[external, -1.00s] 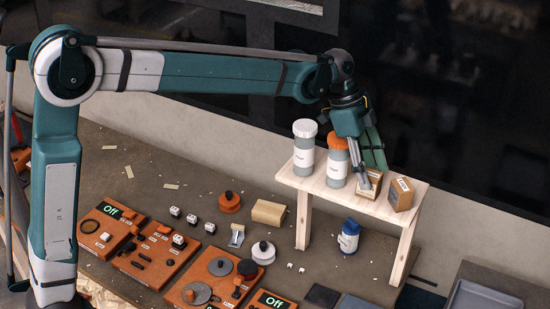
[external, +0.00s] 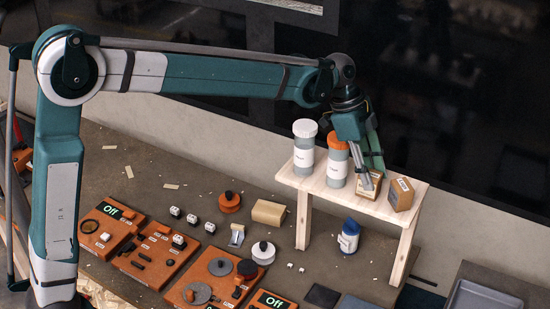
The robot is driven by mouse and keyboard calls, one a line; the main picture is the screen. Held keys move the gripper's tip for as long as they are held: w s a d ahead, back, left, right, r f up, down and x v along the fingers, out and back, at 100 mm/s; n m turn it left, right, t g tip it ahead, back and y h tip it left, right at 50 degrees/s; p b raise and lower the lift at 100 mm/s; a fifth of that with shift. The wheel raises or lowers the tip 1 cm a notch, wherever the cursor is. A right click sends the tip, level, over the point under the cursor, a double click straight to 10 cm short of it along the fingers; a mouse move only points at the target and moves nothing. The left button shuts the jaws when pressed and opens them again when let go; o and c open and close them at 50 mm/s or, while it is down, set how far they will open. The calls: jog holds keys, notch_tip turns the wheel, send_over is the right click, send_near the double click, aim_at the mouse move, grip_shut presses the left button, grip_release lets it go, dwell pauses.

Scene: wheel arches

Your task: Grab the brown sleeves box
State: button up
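Two small brown boxes with pale labels stand on the right part of a wooden shelf. The left brown box (external: 374,189) is partly hidden by my gripper, and the right brown box (external: 401,194) stands clear beside it. The labels are too small to read, so I cannot tell which is the sleeves box. My gripper (external: 370,178) points down at the left box, with its near finger in front of the box's upper left. The far finger is largely hidden, and I cannot tell whether the fingers press on the box.
An orange-lidded jar (external: 337,168) stands close left of my gripper, with a white-lidded jar (external: 304,150) further left. The wooden shelf (external: 338,194) is narrow, with a dark wall behind. A blue-and-white bottle (external: 348,237) stands below it on the workbench.

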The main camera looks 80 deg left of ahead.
jog(key=shift+r, duration=0.1)
jog(key=shift+r+b, duration=0.4)
jog(key=shift+r, duration=4.55)
